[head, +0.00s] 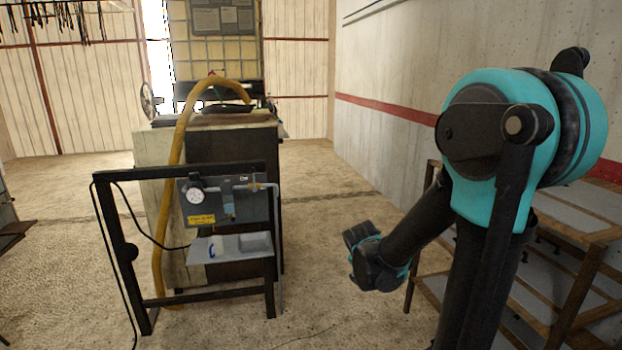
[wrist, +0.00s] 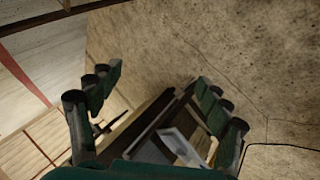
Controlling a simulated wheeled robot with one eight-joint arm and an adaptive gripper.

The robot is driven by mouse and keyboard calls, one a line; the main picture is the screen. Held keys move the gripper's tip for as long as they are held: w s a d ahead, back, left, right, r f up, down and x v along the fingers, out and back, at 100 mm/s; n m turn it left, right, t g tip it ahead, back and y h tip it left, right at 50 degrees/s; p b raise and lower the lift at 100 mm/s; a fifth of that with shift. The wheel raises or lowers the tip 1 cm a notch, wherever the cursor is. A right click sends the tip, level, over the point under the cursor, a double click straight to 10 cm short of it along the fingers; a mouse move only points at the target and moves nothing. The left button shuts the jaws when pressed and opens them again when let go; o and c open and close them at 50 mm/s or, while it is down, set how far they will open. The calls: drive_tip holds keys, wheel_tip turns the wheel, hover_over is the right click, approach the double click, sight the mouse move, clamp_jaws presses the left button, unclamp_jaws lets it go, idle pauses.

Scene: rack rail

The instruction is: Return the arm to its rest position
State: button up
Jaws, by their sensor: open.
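My arm (head: 480,190), with a teal and black joint at its top, stands at the right of the head view. Its dark lower link slants down and left to a black and teal end part (head: 375,262), held above the floor. The fingers of my gripper cannot be made out in the head view. In the wrist view my gripper (wrist: 155,80) is open, its two dark fingers spread wide. I see nothing held between them. A grey panel or tray (wrist: 180,147) and dark bars show beyond the fingers, apart from them as far as I can tell.
A dark metal frame (head: 128,250) with a gauge panel (head: 232,203) and a small grey shelf (head: 230,248) stands left of my arm. A yellow hose (head: 168,200) runs behind it. A wooden rack (head: 575,250) stands close at right. Floor (head: 330,190) between is open.

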drive_tip(key=s+d+f+m+g+y, duration=0.1)
drive_tip(key=s+m, duration=0.3)
drive_tip(key=s, duration=0.6)
drive_tip(key=s+f+m+g+y, duration=0.1)
drive_tip(key=s+f+m+g, duration=0.1)
drive_tip(key=s, duration=0.8)
drive_tip(key=shift+d+f+m+y, duration=0.35)
drive_tip(key=shift+f+m, duration=0.3)
drive_tip(key=shift+m, duration=0.55)
